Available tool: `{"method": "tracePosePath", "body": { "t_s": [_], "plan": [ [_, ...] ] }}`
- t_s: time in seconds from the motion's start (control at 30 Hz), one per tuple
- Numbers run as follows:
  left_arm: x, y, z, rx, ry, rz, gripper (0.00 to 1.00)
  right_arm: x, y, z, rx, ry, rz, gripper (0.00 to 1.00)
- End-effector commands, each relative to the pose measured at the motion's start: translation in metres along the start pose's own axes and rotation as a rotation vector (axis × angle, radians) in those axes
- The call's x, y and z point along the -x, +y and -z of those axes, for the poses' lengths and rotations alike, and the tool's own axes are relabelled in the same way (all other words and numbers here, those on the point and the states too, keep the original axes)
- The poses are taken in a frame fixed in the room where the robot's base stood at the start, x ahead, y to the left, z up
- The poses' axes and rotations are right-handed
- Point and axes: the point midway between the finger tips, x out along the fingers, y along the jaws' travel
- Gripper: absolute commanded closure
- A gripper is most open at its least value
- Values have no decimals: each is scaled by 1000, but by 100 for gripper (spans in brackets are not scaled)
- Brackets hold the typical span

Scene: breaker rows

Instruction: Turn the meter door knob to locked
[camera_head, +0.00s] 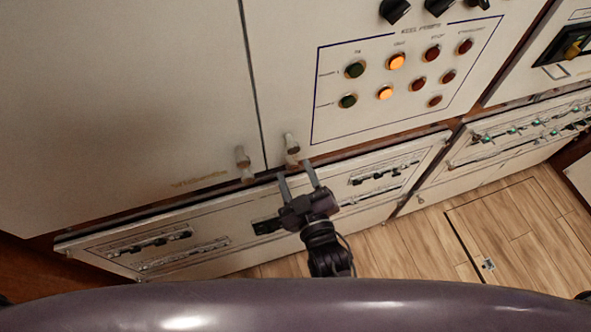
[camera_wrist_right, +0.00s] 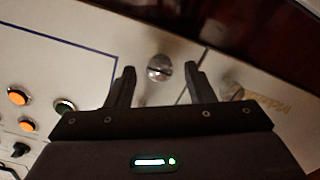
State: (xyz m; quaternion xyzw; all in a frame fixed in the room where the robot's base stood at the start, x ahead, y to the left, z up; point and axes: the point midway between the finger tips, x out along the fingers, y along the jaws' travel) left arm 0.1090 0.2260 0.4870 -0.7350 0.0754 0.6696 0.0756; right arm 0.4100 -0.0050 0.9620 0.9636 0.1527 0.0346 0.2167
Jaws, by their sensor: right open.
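Two round metal knobs sit at the lower edges of two cream panels, either side of a seam. One knob (camera_head: 291,147) is on the right panel with the lights; the other knob (camera_head: 243,160) is on the left panel, near yellowish lettering too blurred to read. My right gripper (camera_head: 297,171) is open just below the right-hand knob, pointing at it. In the wrist view, the right-panel knob (camera_wrist_right: 160,68), with a dark slot, shows between the open fingertips, not gripped. The left-panel knob (camera_wrist_right: 231,91) shows beyond one finger. My left gripper is out of view.
Orange, green and red lights and buttons (camera_head: 397,62) fill the right panel, with black knobs (camera_head: 395,10) above. Lower breaker panels (camera_head: 190,245) stand below the knobs, close to my right wrist. Wooden floor (camera_head: 400,250) is clear at the lower right.

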Motion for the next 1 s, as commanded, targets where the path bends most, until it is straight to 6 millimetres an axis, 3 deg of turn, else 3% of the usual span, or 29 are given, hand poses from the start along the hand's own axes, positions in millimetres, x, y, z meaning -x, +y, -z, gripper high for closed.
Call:
{"method": "tracePosePath", "body": {
  "t_s": [0.33, 0.7, 1.0],
  "plan": [
    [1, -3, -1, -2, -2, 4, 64, -6, 0, 0, -1, -1, 1, 52],
    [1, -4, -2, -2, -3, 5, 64, -6, 0, 0, -1, -1, 1, 96],
    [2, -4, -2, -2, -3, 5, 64, -6, 0, 0, -44, -2, 0, 96]
  ]
}}
